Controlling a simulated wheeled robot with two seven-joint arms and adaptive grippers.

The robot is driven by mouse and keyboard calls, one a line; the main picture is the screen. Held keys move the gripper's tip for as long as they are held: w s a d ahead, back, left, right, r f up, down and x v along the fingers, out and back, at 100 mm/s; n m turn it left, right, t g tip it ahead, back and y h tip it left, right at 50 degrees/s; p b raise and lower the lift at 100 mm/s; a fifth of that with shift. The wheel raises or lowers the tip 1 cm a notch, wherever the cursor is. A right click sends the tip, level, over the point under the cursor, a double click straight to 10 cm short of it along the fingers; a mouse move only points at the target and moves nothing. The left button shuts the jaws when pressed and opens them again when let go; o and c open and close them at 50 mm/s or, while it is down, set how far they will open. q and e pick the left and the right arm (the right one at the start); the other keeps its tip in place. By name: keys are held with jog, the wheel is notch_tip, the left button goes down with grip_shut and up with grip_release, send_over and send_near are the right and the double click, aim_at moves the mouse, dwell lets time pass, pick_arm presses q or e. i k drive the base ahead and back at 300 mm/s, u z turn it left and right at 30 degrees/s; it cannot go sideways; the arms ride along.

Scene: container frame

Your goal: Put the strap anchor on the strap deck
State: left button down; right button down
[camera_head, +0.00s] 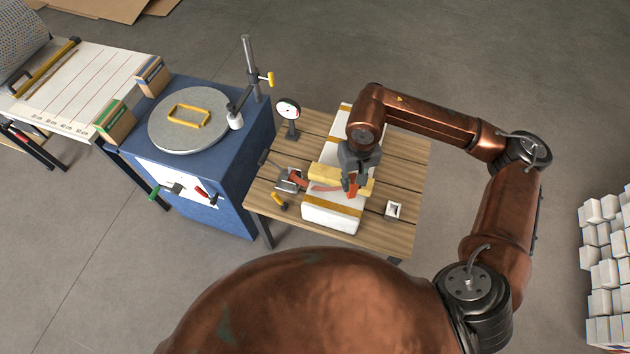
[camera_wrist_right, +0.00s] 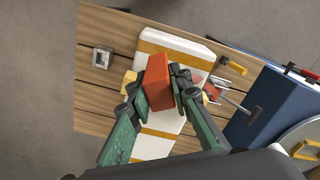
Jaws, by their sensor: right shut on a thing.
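My right gripper (camera_head: 353,178) is shut on an orange-red block (camera_head: 353,190), which I take to be the strap anchor. The block (camera_wrist_right: 157,72) also shows between the fingers (camera_wrist_right: 163,92) in the wrist view. It is over a long white box with yellow bands (camera_head: 331,217); I cannot tell whether they touch. A red strap-like piece (camera_head: 322,188) runs from near the block to a grey metal fitting (camera_head: 288,179) at the left. The slatted wooden table (camera_head: 402,180), likely the strap deck, lies under them. My left gripper is not in view.
A pale yellow bar (camera_head: 325,173) lies across the white box. A square grey frame (camera_head: 394,210) and a small yellow-handled piece (camera_head: 279,201) lie on the table. A dial gauge (camera_head: 289,112) stands at its back left. A blue cabinet (camera_head: 233,170) adjoins the left.

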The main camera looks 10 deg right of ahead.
aim_at(308, 155)
jog(key=z, duration=1.4)
jog(key=k, duration=0.1)
jog(key=u, duration=2.65)
jog(key=i, duration=1.15)
jog(key=z, duration=0.9)
jog(key=i, duration=0.4)
jog(key=z, duration=0.45)
